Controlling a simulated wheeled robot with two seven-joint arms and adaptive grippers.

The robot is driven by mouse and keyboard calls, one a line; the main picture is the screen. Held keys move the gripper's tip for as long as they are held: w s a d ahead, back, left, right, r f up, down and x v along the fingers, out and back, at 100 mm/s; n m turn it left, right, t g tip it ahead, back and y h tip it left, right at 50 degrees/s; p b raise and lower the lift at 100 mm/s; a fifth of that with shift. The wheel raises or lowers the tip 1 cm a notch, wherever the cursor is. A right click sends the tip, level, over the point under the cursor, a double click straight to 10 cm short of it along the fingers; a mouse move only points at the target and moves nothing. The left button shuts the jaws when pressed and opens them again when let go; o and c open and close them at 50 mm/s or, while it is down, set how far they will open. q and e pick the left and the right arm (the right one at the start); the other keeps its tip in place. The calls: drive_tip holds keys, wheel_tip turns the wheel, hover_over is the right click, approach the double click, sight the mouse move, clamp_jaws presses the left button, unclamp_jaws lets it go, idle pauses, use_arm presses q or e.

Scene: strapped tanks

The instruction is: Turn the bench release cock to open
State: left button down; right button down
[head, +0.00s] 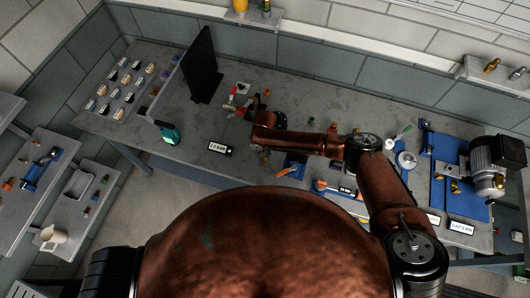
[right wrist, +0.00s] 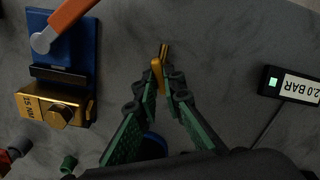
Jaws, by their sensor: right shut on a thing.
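In the right wrist view, a small brass-yellow lever (right wrist: 157,68) with a thin stem beyond it lies between the tips of my right gripper (right wrist: 165,80). It looks like the handle of the release cock; its body is mostly hidden. The green-padded fingers are closed on it. In the head view, my right gripper (head: 264,157) is small and dark, low over the front of the bench, and the cock is not clearly visible there. The cock's open or shut position cannot be read. My left gripper is not in view.
A display reading 2.0 BAR (right wrist: 292,86) lies to one side of the gripper. A black panel (head: 201,65) stands at the back.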

drive_tip(key=n, duration=0.6)
drive_tip(key=shift+p, duration=0.4)
drive_tip(key=n, duration=0.6)
drive_tip(key=shift+n, duration=0.3)
drive_tip(key=c, duration=2)
unclamp_jaws()
drive_tip(key=shift+c, duration=0.2)
